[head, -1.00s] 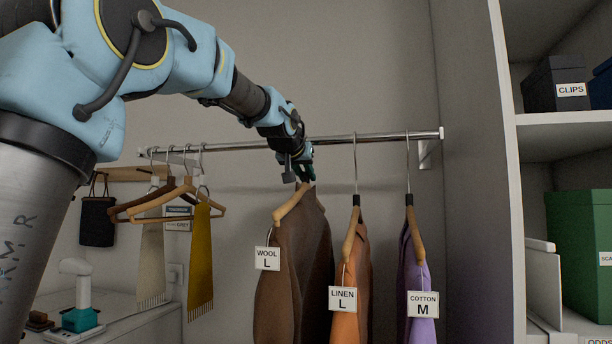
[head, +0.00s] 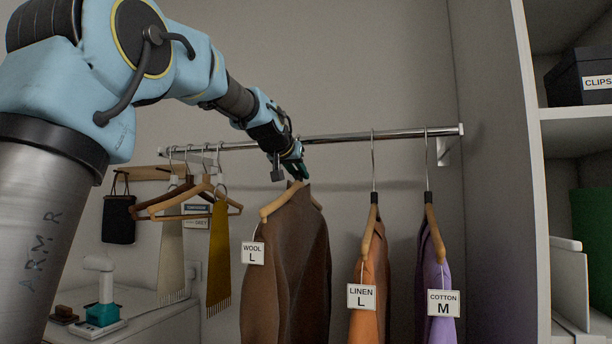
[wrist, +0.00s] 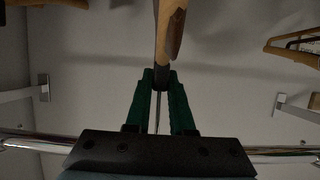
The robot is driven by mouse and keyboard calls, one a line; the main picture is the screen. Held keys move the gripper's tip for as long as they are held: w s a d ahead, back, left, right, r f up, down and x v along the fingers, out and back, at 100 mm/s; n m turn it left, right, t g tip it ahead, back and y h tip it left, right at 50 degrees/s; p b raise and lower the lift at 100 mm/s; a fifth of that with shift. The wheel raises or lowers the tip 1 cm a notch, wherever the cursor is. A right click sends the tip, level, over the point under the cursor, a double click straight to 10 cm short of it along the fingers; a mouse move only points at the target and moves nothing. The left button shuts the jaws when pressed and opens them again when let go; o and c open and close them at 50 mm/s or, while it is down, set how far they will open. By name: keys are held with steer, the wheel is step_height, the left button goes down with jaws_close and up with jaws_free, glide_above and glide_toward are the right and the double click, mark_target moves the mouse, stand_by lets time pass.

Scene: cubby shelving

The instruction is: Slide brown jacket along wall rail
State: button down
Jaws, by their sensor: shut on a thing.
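The brown jacket (head: 287,270) hangs on a wooden hanger from the chrome wall rail (head: 345,137), with a tag reading WOOL L (head: 253,253). My gripper (head: 297,168) is at the rail, just above the jacket's hanger. In the wrist view the green fingers (wrist: 159,98) are shut on the hanger's neck, below the wooden hanger (wrist: 168,35) as pictured. The hanger's hook is mostly hidden by the gripper in the head view. The rail also shows in the wrist view (wrist: 285,150).
To the right hang an orange jacket (head: 374,290) tagged LINEN L and a purple one (head: 435,270) tagged COTTON M. To the left are empty hangers (head: 180,200), a cream scarf (head: 170,255) and a mustard scarf (head: 218,260). A cubby shelf (head: 575,130) stands at right.

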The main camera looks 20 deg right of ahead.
steer(key=w+a+b, duration=0.2)
steer(key=w+a, duration=0.2)
steer(key=a, duration=0.1)
steer(key=shift+w, duration=0.35)
stand_by(0.3)
stand_by(0.4)
steer(key=c, duration=0.7)
jaws_free()
steer(key=b+v, duration=0.4)
steer(key=v, duration=0.7)
steer(key=shift+f, duration=0.1)
